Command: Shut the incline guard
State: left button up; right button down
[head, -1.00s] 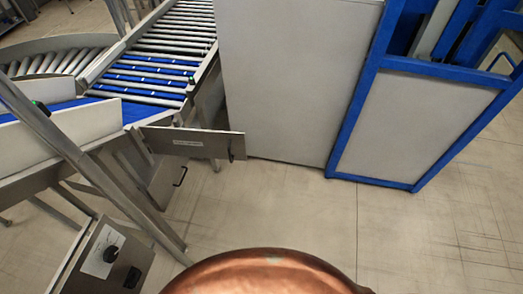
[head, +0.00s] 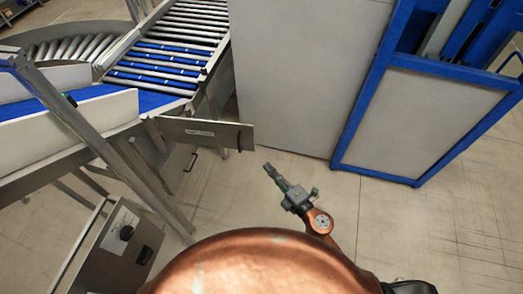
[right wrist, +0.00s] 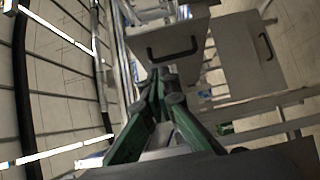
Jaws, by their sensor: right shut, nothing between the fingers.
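The guard appears to be the flat grey panel (head: 205,133) with a white label, sticking out to the right from the incline conveyor's side in the head view. A dark handle or latch is at its right end. It stands open, away from the conveyor frame. My right gripper (head: 269,170) is shut and empty, in the air to the lower right of the panel's free end, apart from it in the picture. In the right wrist view the shut fingers (right wrist: 160,82) point toward two grey panels with dark handles; I cannot tell which is the guard. My left gripper is out of view.
A blue belt incline (head: 95,112) and roller conveyor (head: 185,40) are at upper left. A control box with a knob (head: 122,238) stands at lower left. A large grey cabinet (head: 295,70) and blue-framed panel (head: 425,115) stand behind. Floor at right is clear.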

jog(key=p, duration=0.1)
send_near(250, 137)
jog(key=a, duration=0.4)
jog(key=w, duration=0.4)
jog(key=shift+d+r, duration=0.15)
jog(key=shift+d, duration=0.1)
jog(key=shift+w+d, duration=0.1)
jog(key=shift+w, duration=0.3)
jog(key=shift+w, duration=0.1)
